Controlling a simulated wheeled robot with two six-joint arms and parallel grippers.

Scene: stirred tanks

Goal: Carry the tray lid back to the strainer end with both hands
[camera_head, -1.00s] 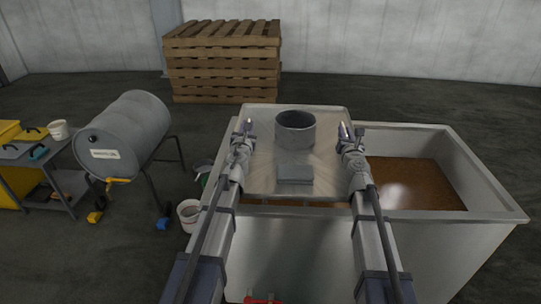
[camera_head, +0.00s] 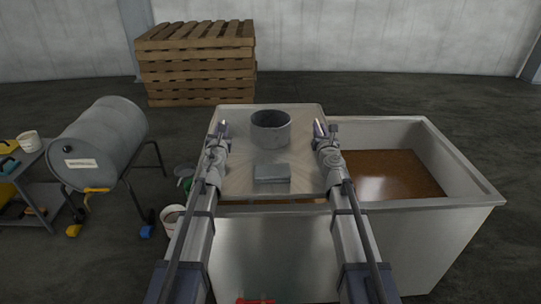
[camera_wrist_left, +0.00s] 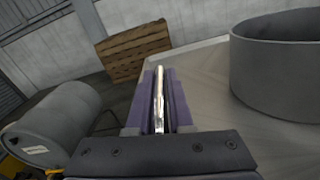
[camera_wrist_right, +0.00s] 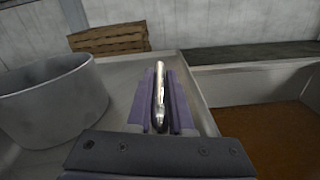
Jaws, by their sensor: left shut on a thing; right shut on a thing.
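The tray lid (camera_head: 302,165) is a flat, pale grey metal plate over the left end of the long grey tank (camera_head: 340,240). A grey open cylinder (camera_head: 271,133) and a grey block (camera_head: 271,173) are on it. My left gripper (camera_head: 223,128) is at the lid's left side and my right gripper (camera_head: 320,129) at its right side. In the left wrist view the jaws are shut on a shiny metal bar (camera_wrist_left: 159,100). In the right wrist view they are shut on a similar bar (camera_wrist_right: 159,95). Whether the lid touches the tank rim is unclear.
The tank's right part is open, with brown contents (camera_head: 385,175). A grey drum (camera_head: 105,140) on a stand is left of the tank, with a white bucket (camera_head: 173,217) on the floor between. Wooden pallets (camera_head: 197,65) are stacked behind. Floor right of the tank is clear.

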